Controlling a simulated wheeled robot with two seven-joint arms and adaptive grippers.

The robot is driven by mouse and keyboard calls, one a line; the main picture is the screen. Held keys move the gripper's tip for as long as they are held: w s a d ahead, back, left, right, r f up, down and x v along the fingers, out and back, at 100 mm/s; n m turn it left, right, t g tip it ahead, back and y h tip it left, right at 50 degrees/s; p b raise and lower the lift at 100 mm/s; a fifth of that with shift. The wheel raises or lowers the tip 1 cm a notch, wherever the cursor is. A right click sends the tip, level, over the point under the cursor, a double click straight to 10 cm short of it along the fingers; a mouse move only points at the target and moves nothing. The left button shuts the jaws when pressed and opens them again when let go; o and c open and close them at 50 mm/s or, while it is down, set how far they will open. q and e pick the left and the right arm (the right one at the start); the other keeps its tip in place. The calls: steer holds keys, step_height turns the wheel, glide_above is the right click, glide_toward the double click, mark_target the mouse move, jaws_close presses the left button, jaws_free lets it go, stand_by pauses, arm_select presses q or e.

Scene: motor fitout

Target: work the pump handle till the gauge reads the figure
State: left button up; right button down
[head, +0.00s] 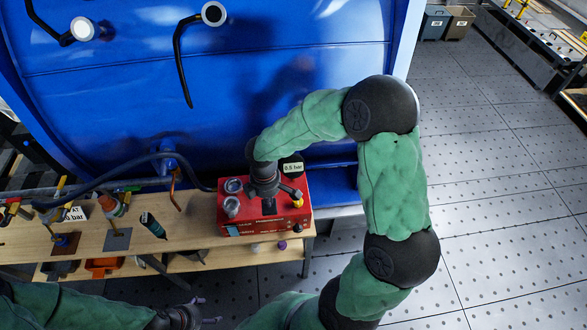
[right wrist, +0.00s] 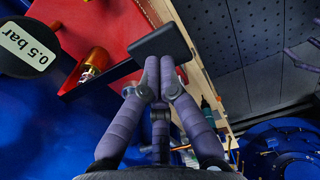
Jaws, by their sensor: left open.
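The red pump box (head: 236,222) stands at the right end of the wooden bench. Its gauge card (head: 293,168) reads 0.5 bar, and the card also shows in the right wrist view (right wrist: 28,45). My right gripper (head: 268,195) is over the pump, its fingertips mostly hidden from the head. In the right wrist view its fingers (right wrist: 163,68) are drawn together at the black pump handle (right wrist: 160,40); I cannot tell whether they grip it. My left gripper (head: 207,312) is open and empty at the bottom edge, away from the pump.
A sign (head: 74,214) at the bench's left carries a bar figure, partly unreadable. Several tools stand on the bench (head: 185,215). A large blue tank (head: 270,80) rises behind, with a dark hose (head: 115,178) in front. The floor (head: 490,200) at right is open.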

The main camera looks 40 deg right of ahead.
step_height(320, 180, down, 8)
steer(key=b, duration=0.5)
step_height(320, 180, up, 9)
steer(key=p, duration=0.6)
steer(key=shift+p, duration=0.4)
steer(key=shift+f, duration=0.1)
stand_by(0.4)
step_height(320, 180, down, 8)
steer(key=b, duration=0.6)
step_height(320, 180, up, 8)
steer(key=p, duration=0.6)
stand_by(0.9)
